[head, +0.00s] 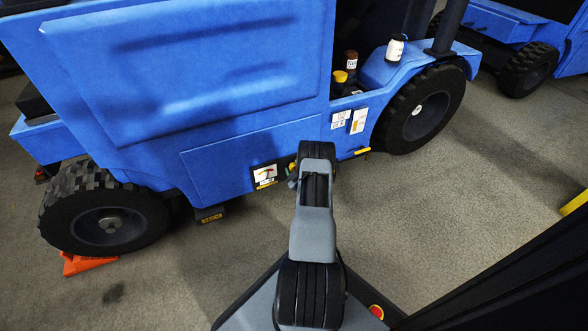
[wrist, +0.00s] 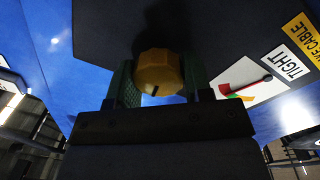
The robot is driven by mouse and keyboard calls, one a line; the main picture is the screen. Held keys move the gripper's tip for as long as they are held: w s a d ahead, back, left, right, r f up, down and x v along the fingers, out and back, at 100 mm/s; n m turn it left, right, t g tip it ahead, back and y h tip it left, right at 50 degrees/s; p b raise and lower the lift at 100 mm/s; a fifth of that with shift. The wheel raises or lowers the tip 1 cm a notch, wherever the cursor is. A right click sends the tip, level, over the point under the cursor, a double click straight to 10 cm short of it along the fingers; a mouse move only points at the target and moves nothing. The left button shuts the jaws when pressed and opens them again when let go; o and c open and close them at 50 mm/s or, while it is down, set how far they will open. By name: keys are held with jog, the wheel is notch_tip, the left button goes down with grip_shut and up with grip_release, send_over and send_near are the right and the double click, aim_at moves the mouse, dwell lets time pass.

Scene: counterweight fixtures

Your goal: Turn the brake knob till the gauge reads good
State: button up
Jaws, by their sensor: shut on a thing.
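The yellow-orange brake knob (wrist: 158,72), with a dark mark on its near face, sits between the green-lined fingers of my gripper (wrist: 160,84) in the wrist view. The gripper is shut on it. The gauge (wrist: 240,90) is a white plate right of the gripper, seen at a slant and partly covered by the right finger. Red and yellow-green show on it, with a dark needle; its exact reading is hard to tell. The gauge (head: 265,174) also shows on the blue vehicle's lower side in the head view.
The blue vehicle (head: 190,70) fills the upper left. An orange wedge (head: 88,262) lies by its left wheel (head: 105,222). Bottles (head: 395,48) stand on its step. A TIGHT label (wrist: 292,63) is beside the gauge. Grey floor (head: 480,180) is clear at right.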

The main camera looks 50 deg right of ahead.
jog(key=o, duration=0.9)
jog(key=shift+p+v, duration=2.4)
jog(key=shift+v, duration=4.5)
